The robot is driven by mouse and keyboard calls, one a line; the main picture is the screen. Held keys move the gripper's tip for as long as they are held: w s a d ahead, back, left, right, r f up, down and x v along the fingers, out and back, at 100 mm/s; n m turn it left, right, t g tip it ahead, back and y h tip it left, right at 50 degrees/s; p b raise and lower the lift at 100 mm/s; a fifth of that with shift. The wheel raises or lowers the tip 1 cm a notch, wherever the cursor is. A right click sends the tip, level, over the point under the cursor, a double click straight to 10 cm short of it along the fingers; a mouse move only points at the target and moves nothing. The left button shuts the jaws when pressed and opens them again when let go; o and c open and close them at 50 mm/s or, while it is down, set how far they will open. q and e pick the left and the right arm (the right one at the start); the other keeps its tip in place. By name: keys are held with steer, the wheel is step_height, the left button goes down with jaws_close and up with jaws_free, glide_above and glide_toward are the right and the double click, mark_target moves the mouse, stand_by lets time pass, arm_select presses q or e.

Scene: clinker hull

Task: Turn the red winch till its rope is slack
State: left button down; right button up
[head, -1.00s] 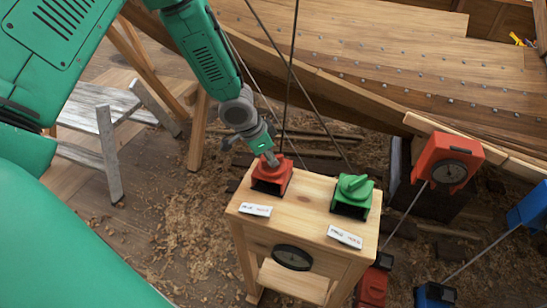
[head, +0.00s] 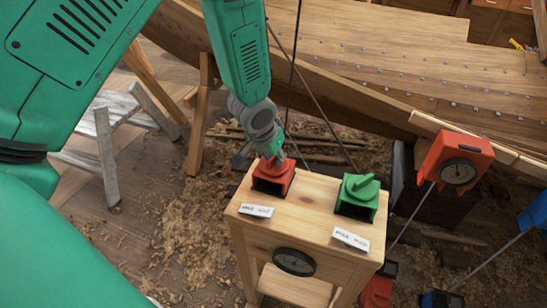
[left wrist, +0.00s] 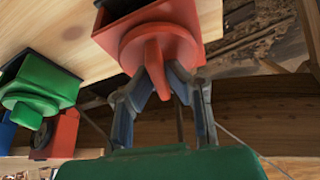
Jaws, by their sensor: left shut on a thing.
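The red winch (head: 272,178) stands on the left of a wooden stand, beside a green winch (head: 357,197). My left gripper (head: 268,157) reaches it from above. In the left wrist view, the fingers of my left gripper (left wrist: 160,82) are closed around the handle of the red winch (left wrist: 150,45). A red gauge box (head: 455,160) with a round dial is at the right. A straight rope (head: 407,218) runs from it down toward a red block (head: 376,292). My right gripper is not in view.
The wooden stand (head: 305,212) carries two white labels and a dark dial (head: 294,262) on its front. The planked hull (head: 400,75) rises behind. A grey trestle (head: 108,155) stands at the left. Blue parts (head: 535,210) are at the right edge.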

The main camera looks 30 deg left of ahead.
arm_select(q)
steer(key=shift+w+r+n+y, duration=0.25)
steer(key=shift+w+n+y, duration=0.1)
steer(key=shift+n, duration=0.45)
steer(key=c, duration=1.7)
jaws_free()
steer(key=shift+c, duration=0.2)
steer(key=shift+o, duration=0.7)
steer(key=shift+f, duration=0.2)
steer(key=shift+s, duration=0.1)
steer(key=a+v, duration=0.1)
steer(key=v, duration=1)
steer(key=shift+d+r, duration=0.4)
steer(key=shift+d, duration=0.1)
steer(key=shift+s, duration=0.1)
